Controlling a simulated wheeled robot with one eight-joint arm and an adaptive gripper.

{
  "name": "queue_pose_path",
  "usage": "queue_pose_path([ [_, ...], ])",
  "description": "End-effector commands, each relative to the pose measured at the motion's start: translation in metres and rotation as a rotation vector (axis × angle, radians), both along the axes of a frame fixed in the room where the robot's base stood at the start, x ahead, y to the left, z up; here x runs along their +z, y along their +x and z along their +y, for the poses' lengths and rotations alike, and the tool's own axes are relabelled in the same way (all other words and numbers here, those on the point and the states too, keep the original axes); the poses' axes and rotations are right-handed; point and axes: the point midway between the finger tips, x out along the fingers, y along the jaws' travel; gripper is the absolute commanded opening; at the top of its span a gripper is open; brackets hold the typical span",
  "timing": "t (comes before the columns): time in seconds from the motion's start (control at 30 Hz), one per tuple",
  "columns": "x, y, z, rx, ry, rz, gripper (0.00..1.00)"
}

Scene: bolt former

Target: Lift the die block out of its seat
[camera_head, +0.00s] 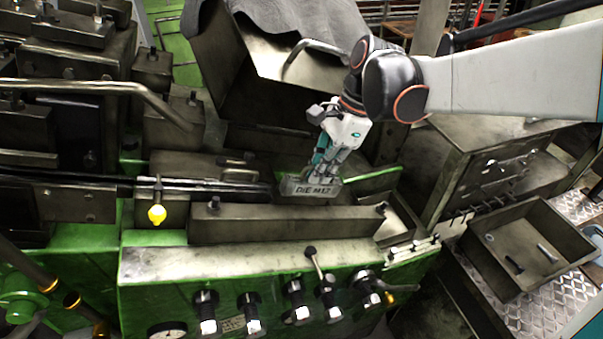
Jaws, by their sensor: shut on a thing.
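The die block (311,189) is a small grey metal block marked "DIE M17" or similar, in the middle of the machine behind a long steel bar. My gripper (322,172) comes down from the upper right and is shut on the die block from above. The block looks level. Its lower edge is close to the machine bed, and I cannot tell whether it touches the seat. The seat itself is hidden behind the block and the steel bar.
A long steel bar (285,224) stands in front of the block. Levers and knobs line the green front panel (235,262). A metal tray (501,262) with small parts stands at the right. A large steel housing (265,75) rises behind.

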Motion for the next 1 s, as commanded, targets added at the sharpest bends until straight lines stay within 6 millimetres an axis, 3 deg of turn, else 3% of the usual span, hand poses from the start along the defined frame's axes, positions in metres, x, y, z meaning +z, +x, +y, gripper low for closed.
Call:
queue_pose_path([
  [1.0, 0.029, -0.051, -0.014, 0.002, -0.194, -0.055, 0.0],
])
